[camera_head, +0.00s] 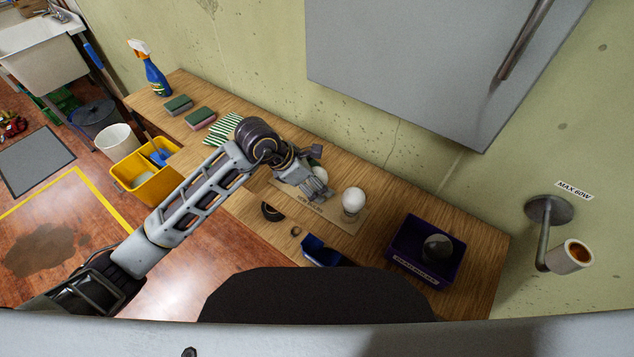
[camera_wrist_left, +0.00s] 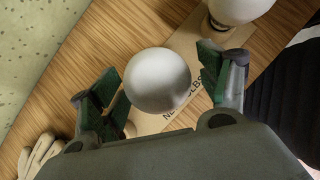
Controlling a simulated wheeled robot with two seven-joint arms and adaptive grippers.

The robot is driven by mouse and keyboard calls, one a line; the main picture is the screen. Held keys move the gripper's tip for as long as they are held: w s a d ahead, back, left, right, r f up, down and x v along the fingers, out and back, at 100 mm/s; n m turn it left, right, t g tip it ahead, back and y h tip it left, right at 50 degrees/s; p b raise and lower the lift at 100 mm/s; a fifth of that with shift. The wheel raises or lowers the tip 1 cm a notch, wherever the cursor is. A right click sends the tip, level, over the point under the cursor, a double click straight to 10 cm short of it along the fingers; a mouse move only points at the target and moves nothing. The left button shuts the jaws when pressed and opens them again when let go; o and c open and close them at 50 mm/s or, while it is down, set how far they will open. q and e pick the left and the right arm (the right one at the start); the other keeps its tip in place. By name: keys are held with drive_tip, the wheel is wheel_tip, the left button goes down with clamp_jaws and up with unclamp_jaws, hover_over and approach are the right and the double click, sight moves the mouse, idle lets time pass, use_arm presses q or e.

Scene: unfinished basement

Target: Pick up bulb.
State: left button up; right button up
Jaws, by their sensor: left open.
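A white round bulb (camera_wrist_left: 158,80) lies between the two separated fingers of my left gripper (camera_wrist_left: 160,86) in the wrist view. In the head view this bulb (camera_head: 317,176) is mostly hidden behind my left gripper (camera_head: 312,186), which is open over the wooden bench. I cannot tell whether the fingers touch the bulb. A second white bulb (camera_head: 353,199) stands to the right on a tan labelled strip (camera_head: 330,211); it also shows at the top of the wrist view (camera_wrist_left: 238,8). My right gripper is not in view.
A purple bin (camera_head: 408,262) holding a dark bulb (camera_head: 437,248) stands at the bench's right. A blue object (camera_head: 322,251) and a dark ring-like piece (camera_head: 271,211) lie near the front edge. A wall lamp (camera_head: 567,256) marked MAX 60W is at right. A pale glove (camera_wrist_left: 40,155) lies nearby.

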use_arm(q)
drive_tip(key=shift+d+f, duration=0.1)
drive_tip(key=shift+f, duration=0.15)
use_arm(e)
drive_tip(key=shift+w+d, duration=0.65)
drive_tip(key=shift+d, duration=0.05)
